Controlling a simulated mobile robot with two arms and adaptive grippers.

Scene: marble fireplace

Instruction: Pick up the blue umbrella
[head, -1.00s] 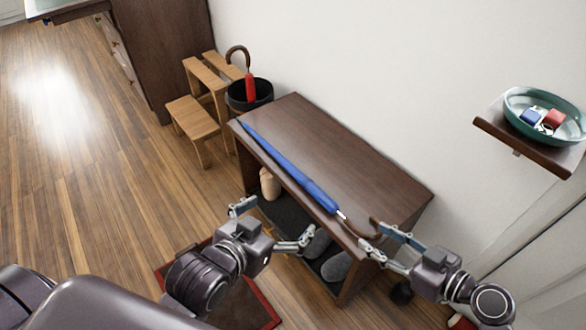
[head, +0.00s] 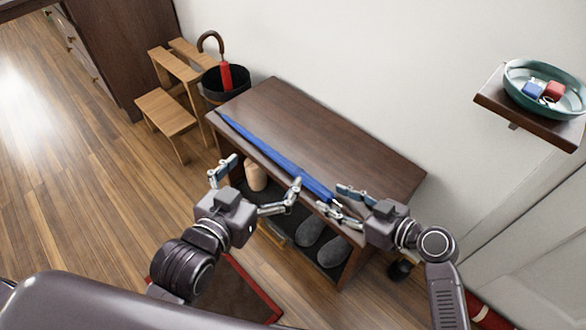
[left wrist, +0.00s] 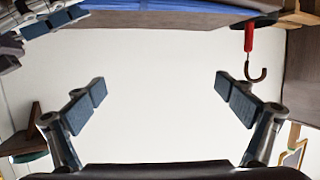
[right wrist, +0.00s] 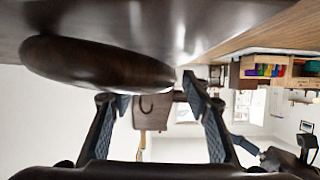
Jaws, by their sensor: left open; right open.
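The blue umbrella (head: 283,163) lies closed along the front edge of the dark wooden bench (head: 335,140), its handle end towards my right gripper. My left gripper (head: 258,180) is open and empty, just in front of the umbrella's middle; a blue strip of the umbrella (left wrist: 165,5) shows at the top of the left wrist view. My right gripper (head: 334,200) is open around the handle end, which its fingers partly hide in the head view. In the right wrist view a dark brown rounded form, apparently the handle (right wrist: 95,65), is close before the fingers; contact cannot be told.
A black bin (head: 228,84) holds a red umbrella (head: 226,74) beside wooden step stools (head: 165,112) at the bench's far end. Grey shoes (head: 309,228) stand on the shelf below. A wall shelf with a teal bowl (head: 515,92) is at the right.

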